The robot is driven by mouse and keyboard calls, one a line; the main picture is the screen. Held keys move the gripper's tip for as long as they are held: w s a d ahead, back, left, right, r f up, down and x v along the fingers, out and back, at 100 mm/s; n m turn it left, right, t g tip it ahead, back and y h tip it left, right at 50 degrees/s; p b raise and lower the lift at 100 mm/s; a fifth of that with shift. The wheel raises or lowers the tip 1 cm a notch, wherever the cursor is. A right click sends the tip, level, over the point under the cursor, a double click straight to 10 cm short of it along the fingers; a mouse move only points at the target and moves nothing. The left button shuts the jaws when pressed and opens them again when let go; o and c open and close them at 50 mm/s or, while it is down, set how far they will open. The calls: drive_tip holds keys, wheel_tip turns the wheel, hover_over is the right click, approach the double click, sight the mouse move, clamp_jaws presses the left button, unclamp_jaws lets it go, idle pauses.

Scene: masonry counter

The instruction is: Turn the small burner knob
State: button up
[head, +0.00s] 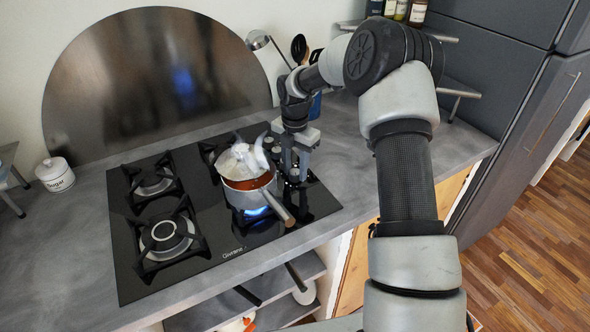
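The black glass cooktop (215,245) is set in the grey counter, with a row of small metallic knobs (276,153) along its right side. Which knob belongs to the small burner is not clear from here. My gripper (294,173) points down over this row, right of the pot. Its fingers look spread apart, close to a knob (293,176). Whether they touch or hold it is too small and partly hidden to tell. A blue flame (256,211) burns under the pot at the front right burner.
A steel pot (238,192) with reddish content and pale, steam-like shapes above stands left of my gripper, its wooden handle (283,213) pointing to the front right. The left burners (165,235) are empty. A sugar jar (55,174) stands far left. Utensils and a rack are behind.

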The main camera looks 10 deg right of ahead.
drive_tip(key=shift+f, duration=0.4)
